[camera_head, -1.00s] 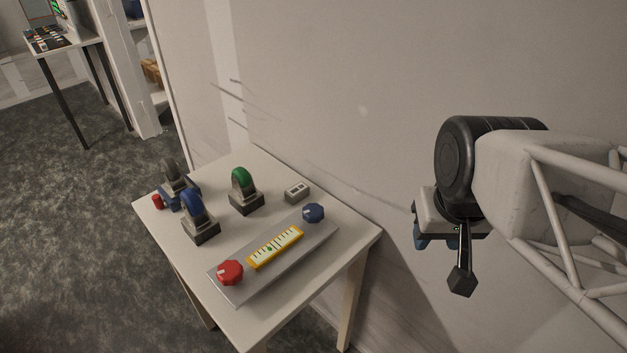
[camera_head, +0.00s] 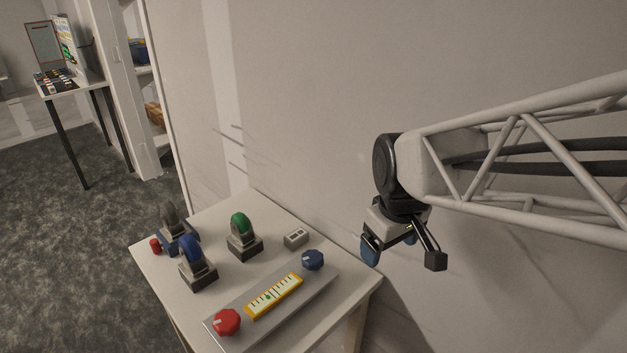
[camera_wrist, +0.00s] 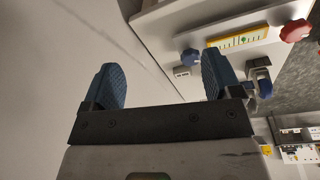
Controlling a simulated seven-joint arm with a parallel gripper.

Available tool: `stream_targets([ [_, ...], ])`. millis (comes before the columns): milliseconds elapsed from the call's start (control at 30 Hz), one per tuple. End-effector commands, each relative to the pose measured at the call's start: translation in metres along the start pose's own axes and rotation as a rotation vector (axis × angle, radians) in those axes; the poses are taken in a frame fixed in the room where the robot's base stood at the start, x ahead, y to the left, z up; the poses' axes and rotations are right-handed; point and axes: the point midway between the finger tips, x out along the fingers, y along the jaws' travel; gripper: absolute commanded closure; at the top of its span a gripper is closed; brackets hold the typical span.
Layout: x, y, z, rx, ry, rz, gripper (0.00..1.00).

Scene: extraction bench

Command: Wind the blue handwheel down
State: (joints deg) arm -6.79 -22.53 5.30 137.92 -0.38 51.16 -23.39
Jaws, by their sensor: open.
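The blue handwheel (camera_head: 191,250) stands upright on a grey block with a dark base, near the left front of the small white table (camera_head: 290,222). My gripper (camera_head: 391,246) hangs in the air to the right of the table's back right edge, well apart from the handwheel. Its two blue fingers are spread with nothing between them, and they also show in the wrist view (camera_wrist: 163,82). A small part with some blue shows beyond the right finger in the wrist view; I cannot tell whether it is the handwheel.
A green wheel (camera_head: 240,225) and a grey wheel (camera_head: 170,216) stand close to the blue one. A red cylinder (camera_head: 155,246) is at the left edge. A panel carries a red knob (camera_head: 227,322), a yellow scale (camera_head: 274,296) and a blue knob (camera_head: 313,260). A wall rises behind.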

Motion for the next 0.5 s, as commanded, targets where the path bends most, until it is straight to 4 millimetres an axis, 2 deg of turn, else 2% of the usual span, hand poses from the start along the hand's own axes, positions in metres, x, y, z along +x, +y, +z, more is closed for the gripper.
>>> stream_targets([
  [100, 0.011, -0.002, -0.024, -0.106, -0.016, -0.012, 0.16],
  [500, 0.055, -0.016, -0.098, -0.459, -0.056, -0.054, 0.16],
])
